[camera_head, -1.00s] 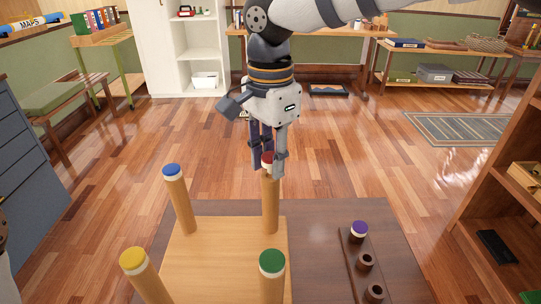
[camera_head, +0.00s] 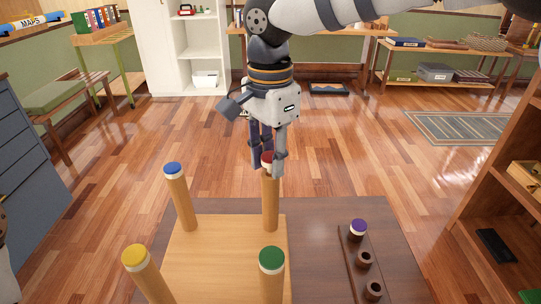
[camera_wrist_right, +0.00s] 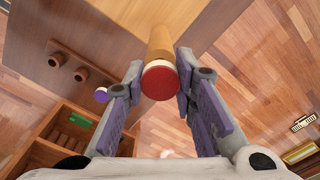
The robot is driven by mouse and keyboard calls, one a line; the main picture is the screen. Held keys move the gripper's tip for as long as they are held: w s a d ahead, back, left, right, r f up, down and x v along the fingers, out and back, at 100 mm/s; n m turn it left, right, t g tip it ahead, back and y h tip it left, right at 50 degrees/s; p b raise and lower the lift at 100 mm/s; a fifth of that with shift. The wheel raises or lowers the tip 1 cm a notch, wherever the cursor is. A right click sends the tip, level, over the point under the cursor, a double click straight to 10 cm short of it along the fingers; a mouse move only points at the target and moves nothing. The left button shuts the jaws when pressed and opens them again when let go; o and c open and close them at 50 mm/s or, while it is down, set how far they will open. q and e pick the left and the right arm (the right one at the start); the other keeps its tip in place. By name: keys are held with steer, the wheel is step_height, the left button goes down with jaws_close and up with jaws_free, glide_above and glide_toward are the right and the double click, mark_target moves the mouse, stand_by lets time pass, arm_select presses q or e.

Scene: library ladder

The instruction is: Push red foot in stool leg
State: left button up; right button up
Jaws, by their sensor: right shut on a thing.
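A wooden stool (camera_head: 218,257) lies upside down with its legs pointing up. The red foot (camera_wrist_right: 160,80), with a white rim, is at the top of the far right leg (camera_head: 270,202), in line with it; I cannot tell how deep it sits. My right gripper (camera_head: 268,165) is shut on the red foot from above; its two purple-padded fingers flank it in the right wrist view (camera_wrist_right: 161,88). The other legs carry a blue foot (camera_head: 173,169), a yellow foot (camera_head: 134,257) and a green foot (camera_head: 271,260). My left gripper is out of view.
The stool rests on a dark brown table (camera_head: 320,225). To its right, a dark rack (camera_head: 362,275) holds a purple foot (camera_head: 358,228) beside empty round holders. A blue-grey cabinet (camera_head: 30,160) stands left and a wooden shelf (camera_head: 490,220) right. The floor beyond is open.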

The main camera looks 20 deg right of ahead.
steer(key=shift+f, duration=1.2)
stand_by(1.9)
steer(key=o, duration=1.3)
steer(key=shift+c, duration=0.2)
steer(key=shift+r, duration=0.1)
steer(key=shift+r+p, duration=0.45)
steer(key=shift+r, duration=2.5)
